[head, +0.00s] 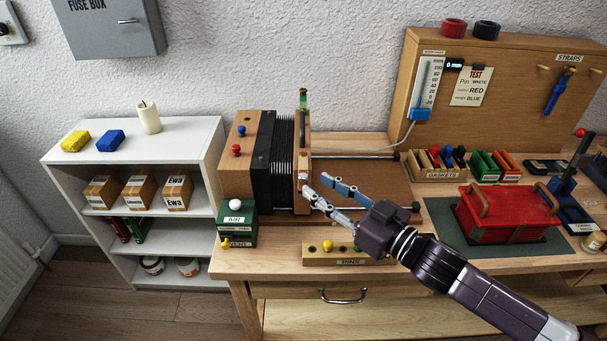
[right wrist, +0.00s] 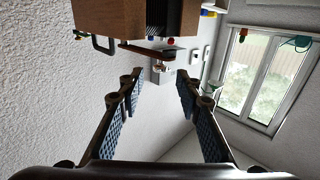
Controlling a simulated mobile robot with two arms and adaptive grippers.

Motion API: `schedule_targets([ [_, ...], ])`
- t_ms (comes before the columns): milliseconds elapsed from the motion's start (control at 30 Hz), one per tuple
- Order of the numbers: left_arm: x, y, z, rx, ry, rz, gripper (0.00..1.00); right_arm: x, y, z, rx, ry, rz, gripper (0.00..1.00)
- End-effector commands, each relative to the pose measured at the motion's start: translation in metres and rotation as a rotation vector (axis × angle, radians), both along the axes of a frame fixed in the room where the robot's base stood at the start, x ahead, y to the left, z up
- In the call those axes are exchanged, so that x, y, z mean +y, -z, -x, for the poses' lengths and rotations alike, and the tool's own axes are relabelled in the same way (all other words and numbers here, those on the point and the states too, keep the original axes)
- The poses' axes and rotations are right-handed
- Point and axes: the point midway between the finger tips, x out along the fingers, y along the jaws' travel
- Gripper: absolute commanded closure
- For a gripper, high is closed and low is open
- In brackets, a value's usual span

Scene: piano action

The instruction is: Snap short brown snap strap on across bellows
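The black pleated bellows (head: 284,148) stands between wooden boards at the left of the bench. It also shows at the top of the right wrist view (right wrist: 160,14). A short brown strip (right wrist: 146,47), perhaps the strap, runs along the bellows' edge in the right wrist view. I cannot tell whether its ends are fastened. My right gripper (head: 322,187) is in front of the bellows' right board, its fingers spread. In the right wrist view its fingers (right wrist: 160,76) are apart, with no object clearly held between them. My left gripper is not in view.
A pins block (head: 350,254) and green air and vent boxes (head: 237,219) are at the bench's front. A red bellows-like box (head: 508,214) lies on a mat at the right. A blue strap (head: 557,92) hangs on the back board. A white shelf (head: 190,150) stands left.

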Motion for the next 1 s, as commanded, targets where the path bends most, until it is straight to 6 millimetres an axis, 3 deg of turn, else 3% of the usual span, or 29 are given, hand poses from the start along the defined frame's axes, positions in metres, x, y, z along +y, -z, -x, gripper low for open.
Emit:
schedule_targets([
  [300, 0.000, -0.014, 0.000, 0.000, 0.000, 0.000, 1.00, 0.034, -0.002, -0.034, 0.001, 0.001, -0.001, 0.68],
  [700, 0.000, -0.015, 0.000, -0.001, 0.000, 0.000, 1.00, 0.041, 0.000, -0.041, 0.000, 0.001, 0.001, 0.68],
  [1000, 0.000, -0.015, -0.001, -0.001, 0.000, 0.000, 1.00, 0.041, 0.000, -0.041, 0.000, 0.001, 0.001, 0.99],
])
